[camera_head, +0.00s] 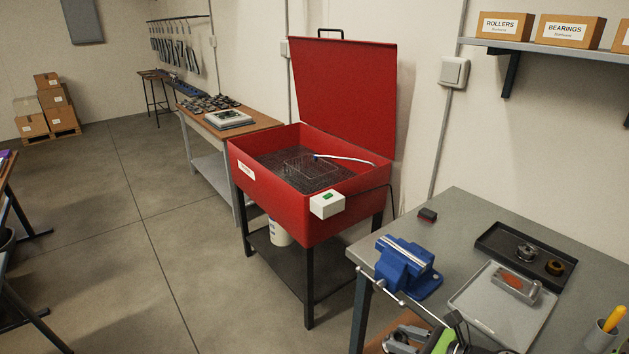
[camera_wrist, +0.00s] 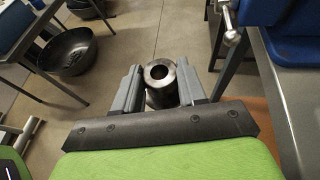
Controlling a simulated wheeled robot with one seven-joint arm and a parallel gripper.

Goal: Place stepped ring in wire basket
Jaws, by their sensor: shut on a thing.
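The stepped ring (camera_wrist: 161,98) is a steel cylinder-like piece with a round bore. It is clamped between the two grey fingers of my gripper (camera_wrist: 160,82) in the wrist view, bore facing the camera. In the head view my gripper (camera_head: 408,337) is at the bottom edge, in front of the workbench; the ring is hard to make out there. The wire basket (camera_head: 312,166) is a mesh basket inside the open red parts washer (camera_head: 290,207), left of and beyond my gripper. My gripper is well away from the basket.
The washer lid (camera_head: 343,95) stands open. A white hose or spout (camera_head: 345,158) reaches over the basket's far side. A blue vise (camera_head: 405,262) and its handle are close to my gripper on the grey bench (camera_head: 465,220). The floor left of the washer is clear.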

